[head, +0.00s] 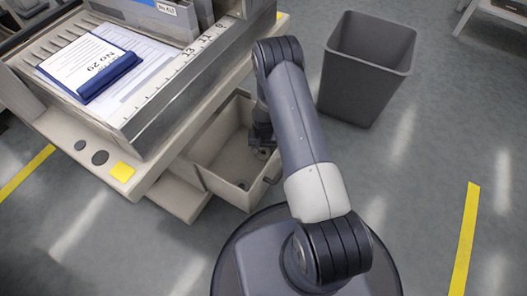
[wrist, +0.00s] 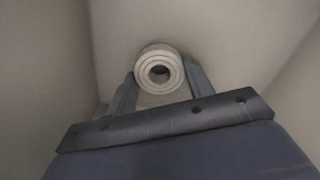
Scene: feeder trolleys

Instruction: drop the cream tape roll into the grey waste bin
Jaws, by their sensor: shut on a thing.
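The cream tape roll (wrist: 160,56) sits between the two fingers of my gripper (wrist: 160,80) in the wrist view, its round end and dark core facing the camera. My gripper is shut on it. In the head view my gripper (head: 262,152) reaches down inside a cream open box (head: 213,172) on the side of the trolley; the roll is hard to make out there. The grey waste bin (head: 366,75) stands on the floor at the upper right, beyond my arm. It is open at the top, and its visible inside looks empty.
The trolley (head: 165,160) fills the left, with a clipboard (head: 90,65) and papers on its top. The box walls surround my gripper closely. Open floor (head: 430,190) with a yellow line (head: 465,240) lies on the right.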

